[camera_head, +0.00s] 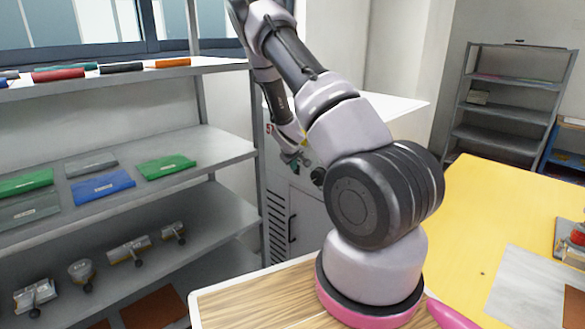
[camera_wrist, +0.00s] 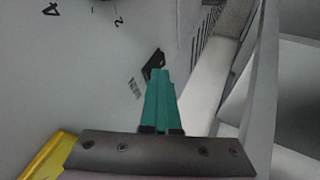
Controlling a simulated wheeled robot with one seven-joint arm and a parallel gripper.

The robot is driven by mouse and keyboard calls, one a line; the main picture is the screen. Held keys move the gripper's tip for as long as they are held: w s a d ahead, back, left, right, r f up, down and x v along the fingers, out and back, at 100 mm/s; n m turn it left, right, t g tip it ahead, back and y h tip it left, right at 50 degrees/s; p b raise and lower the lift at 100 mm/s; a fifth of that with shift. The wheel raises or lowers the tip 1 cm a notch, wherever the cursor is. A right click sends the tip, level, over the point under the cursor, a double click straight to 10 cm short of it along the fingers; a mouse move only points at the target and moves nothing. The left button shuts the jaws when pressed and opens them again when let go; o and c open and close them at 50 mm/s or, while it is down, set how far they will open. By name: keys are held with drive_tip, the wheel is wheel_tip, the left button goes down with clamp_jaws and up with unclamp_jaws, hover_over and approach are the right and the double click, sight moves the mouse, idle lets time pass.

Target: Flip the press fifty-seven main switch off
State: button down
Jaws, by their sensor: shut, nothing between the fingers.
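A pale machine cabinet (camera_head: 303,218) with a louvred vent stands behind my arm in the head view. In the wrist view its light panel (camera_wrist: 75,75) fills the left half. A small black switch-like part (camera_wrist: 153,61) is on that panel, beside a small label (camera_wrist: 135,88) too blurred to read. My gripper (camera_wrist: 160,73) has its teal fingers shut and empty, with the tips at or just in front of the black part. I cannot tell whether they touch, or how the switch is set. In the head view my gripper (camera_head: 291,157) is at the cabinet front, partly hidden.
A dark knob (camera_head: 318,176) shows on the cabinet beside my gripper. A grey shelf rack (camera_head: 215,147) with coloured packets and metal parts stands close on the left. A yellow table (camera_head: 470,230) is on the right. A yellow edge (camera_wrist: 45,158) shows low in the wrist view.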

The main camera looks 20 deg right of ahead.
drive_tip(key=shift+r, duration=0.1)
drive_tip(key=shift+r, duration=0.7)
drive_tip(key=shift+a, duration=0.1)
